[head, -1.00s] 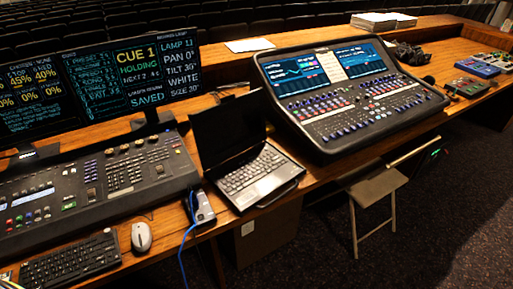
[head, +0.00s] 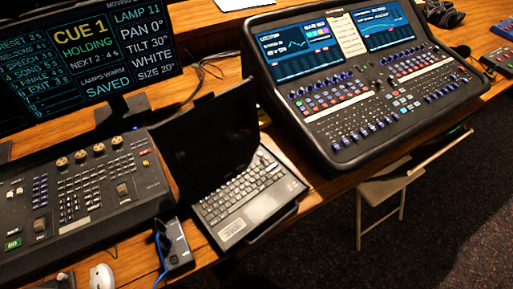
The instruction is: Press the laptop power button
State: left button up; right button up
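The laptop (head: 243,197) stands open on the wooden desk, in the middle of the head view. Its screen (head: 208,141) is black. Its keyboard faces up, with a touchpad (head: 232,229) at the near edge. I cannot make out the power button at this size. Neither of my grippers is in view.
A lighting console (head: 85,195) and monitor (head: 85,50) stand left of the laptop, a sound mixer (head: 375,90) right of it. A small box with a blue cable (head: 175,245) and a white mouse (head: 102,277) lie near the front. A folding chair (head: 385,190) stands before the desk.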

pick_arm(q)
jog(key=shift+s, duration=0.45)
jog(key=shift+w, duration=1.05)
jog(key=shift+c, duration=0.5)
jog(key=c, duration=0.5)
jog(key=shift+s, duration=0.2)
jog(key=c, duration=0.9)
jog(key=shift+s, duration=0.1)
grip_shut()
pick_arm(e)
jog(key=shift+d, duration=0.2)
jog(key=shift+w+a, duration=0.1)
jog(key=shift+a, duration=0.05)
